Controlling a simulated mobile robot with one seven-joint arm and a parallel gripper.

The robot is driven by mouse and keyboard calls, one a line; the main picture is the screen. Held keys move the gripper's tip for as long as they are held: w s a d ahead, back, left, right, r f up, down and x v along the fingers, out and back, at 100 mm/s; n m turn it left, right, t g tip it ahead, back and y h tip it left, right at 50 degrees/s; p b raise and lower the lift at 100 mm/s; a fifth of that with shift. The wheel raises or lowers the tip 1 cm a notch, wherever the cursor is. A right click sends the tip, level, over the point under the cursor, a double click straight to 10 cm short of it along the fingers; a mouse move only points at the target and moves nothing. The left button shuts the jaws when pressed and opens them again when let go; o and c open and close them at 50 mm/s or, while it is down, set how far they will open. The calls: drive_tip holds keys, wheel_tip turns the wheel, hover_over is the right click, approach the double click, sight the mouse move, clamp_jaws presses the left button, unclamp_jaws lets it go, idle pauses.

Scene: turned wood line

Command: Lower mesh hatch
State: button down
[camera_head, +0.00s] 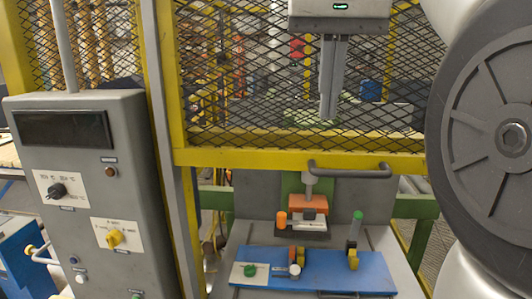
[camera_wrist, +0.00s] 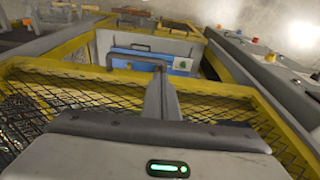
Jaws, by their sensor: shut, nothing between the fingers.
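The mesh hatch is a yellow frame (camera_head: 250,158) filled with black diamond mesh. It is partly raised, with an open gap below its bottom bar. A dark bent handle (camera_head: 350,172) sits on that bar; it also shows in the wrist view (camera_wrist: 135,58). My gripper (camera_head: 328,117) is shut and empty, fingers pointing down in front of the mesh. Its tips are above the handle and apart from it in the picture. The exact distance to the mesh is unclear.
A grey control box (camera_head: 85,180) with knobs stands at the left. Below the hatch is a blue fixture plate (camera_head: 330,268) with clamps and an orange block (camera_head: 308,206) behind it. A yellow post (camera_head: 162,90) borders the hatch's left. My own arm fills the right.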

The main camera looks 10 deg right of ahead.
sight(321, 170)
drive_tip(key=f, duration=0.3)
drive_tip(key=w+f+b, duration=0.1)
drive_tip(key=f, duration=0.5)
drive_tip(key=shift+w+d+f, duration=0.2)
drive_tip(key=shift+w+f, duration=0.2)
drive_tip(key=shift+b, duration=0.3)
